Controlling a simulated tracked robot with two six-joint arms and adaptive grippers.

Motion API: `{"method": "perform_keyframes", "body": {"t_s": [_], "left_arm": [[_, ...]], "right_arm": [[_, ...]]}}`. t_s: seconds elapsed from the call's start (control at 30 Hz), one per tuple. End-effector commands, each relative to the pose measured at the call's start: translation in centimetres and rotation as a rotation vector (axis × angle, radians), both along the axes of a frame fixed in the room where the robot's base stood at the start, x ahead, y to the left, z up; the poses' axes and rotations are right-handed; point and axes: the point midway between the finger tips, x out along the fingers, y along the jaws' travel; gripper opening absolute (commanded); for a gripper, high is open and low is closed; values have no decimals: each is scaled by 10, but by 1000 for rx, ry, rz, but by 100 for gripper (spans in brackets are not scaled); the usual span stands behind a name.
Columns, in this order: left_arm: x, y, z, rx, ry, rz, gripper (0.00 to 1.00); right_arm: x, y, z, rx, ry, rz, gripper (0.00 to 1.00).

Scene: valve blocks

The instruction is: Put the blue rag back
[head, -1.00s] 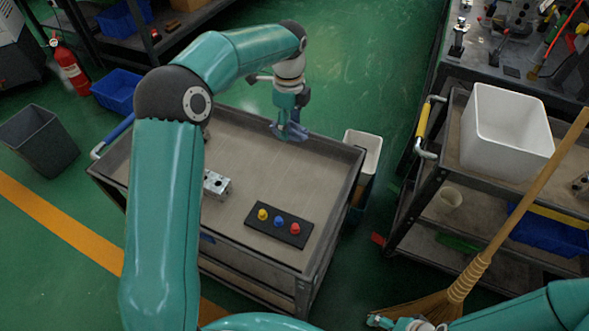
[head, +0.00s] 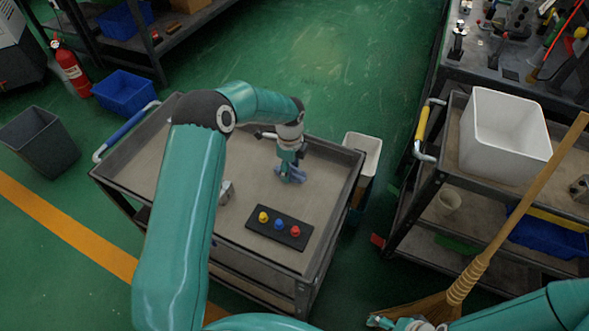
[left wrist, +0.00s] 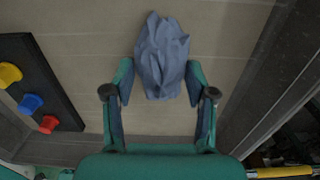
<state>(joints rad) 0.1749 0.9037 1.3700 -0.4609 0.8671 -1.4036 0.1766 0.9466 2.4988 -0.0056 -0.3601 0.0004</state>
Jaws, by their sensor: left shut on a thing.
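The blue rag (left wrist: 162,55) is a crumpled grey-blue cloth. In the left wrist view it sits between the fingertips of my left gripper (left wrist: 160,85), which is shut on it. In the head view the rag (head: 292,176) hangs under my left gripper (head: 290,168), low over the top tray of the near cart (head: 265,185). I cannot tell whether the rag touches the tray. My right gripper (head: 385,321) shows in part at the bottom edge, by the broom head, and its jaws are unclear.
A black panel (head: 278,233) with yellow, blue and red knobs lies on the near cart. A metal block (head: 226,192) is partly hidden behind my left arm. A white bin (head: 363,150) stands beyond the cart's right edge. The broom (head: 497,240) leans at the right.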

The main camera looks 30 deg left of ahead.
Motion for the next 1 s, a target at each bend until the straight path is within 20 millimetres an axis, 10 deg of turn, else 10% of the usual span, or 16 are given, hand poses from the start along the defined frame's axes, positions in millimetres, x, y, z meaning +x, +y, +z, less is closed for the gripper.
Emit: {"method": "perform_keyframes", "body": {"t_s": [0.2,0.23,0.37,1.0], "left_arm": [[0,0,-3,0,-1,-1,28],[0,0,-3,0,-1,-1,59],[0,0,-3,0,-1,-1,81],[2,0,32,1,-6,-2,82]], "right_arm": [[0,0,0,0,0,0,82],[0,0,0,0,0,0,82],[0,0,0,0,0,0,82],[0,0,-5,0,0,0,82]]}}
